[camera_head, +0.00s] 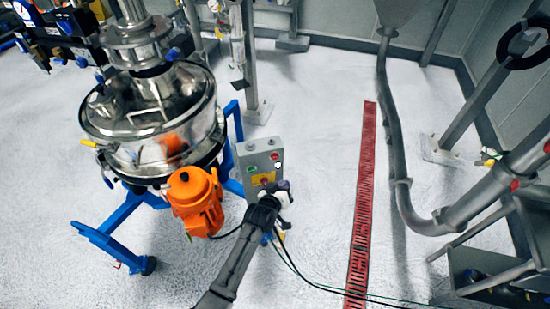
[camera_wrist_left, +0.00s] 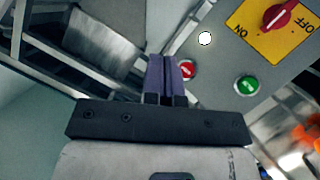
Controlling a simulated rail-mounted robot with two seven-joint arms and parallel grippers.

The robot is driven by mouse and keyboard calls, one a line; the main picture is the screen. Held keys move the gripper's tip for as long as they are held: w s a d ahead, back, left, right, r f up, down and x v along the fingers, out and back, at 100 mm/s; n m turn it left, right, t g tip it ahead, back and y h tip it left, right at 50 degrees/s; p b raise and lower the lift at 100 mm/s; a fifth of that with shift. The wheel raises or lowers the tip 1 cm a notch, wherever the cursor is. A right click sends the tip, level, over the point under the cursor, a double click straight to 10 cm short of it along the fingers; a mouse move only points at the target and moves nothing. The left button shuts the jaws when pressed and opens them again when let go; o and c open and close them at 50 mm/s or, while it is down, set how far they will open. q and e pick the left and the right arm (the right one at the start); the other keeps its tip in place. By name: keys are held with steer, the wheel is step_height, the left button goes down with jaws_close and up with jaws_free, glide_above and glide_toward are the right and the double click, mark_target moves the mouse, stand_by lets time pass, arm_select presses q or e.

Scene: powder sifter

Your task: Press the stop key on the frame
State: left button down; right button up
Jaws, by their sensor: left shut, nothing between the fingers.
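The grey control box (camera_head: 258,157) stands on the blue frame (camera_head: 112,243) beside the sifter. In the left wrist view its face carries the red stop key (camera_wrist_left: 190,69), a green key (camera_wrist_left: 247,85), a white lamp (camera_wrist_left: 205,38) and a yellow plate with a red ON/OFF rotary switch (camera_wrist_left: 277,15). My left gripper (camera_head: 282,186) is at the lower right of the box in the head view. In the left wrist view its purple fingers (camera_wrist_left: 164,66) are shut and empty, just left of the red key, overlapping its edge. I cannot tell whether they touch it. My right gripper is not in view.
The steel sifter (camera_head: 160,115) and its orange motor (camera_head: 194,198) stand left of the box. Dark cables trail from the box area across the floor. A red floor drain (camera_head: 363,200) and grey pipes (camera_head: 400,160) lie to the right, with open floor between.

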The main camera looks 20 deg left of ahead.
mark_target(275, 156)
arm_select(q)
steer(key=w+a+b, duration=0.5)
steer(key=w, duration=0.1)
steer(key=shift+w+b, duration=0.35)
steer(key=shift+w+a, duration=0.15)
steer(key=shift+a, duration=0.05)
stand_by(2.0)
steer(key=shift+w+a, duration=0.2)
steer(key=shift+w, duration=0.05)
steer(key=shift+w+a+b, duration=0.25)
steer(key=shift+w+b, duration=0.05)
stand_by(0.9)
stand_by(0.4)
steer(key=shift+s+d+p, duration=0.5)
steer(key=shift+s+p, duration=0.15)
steer(key=shift+p, duration=0.3)
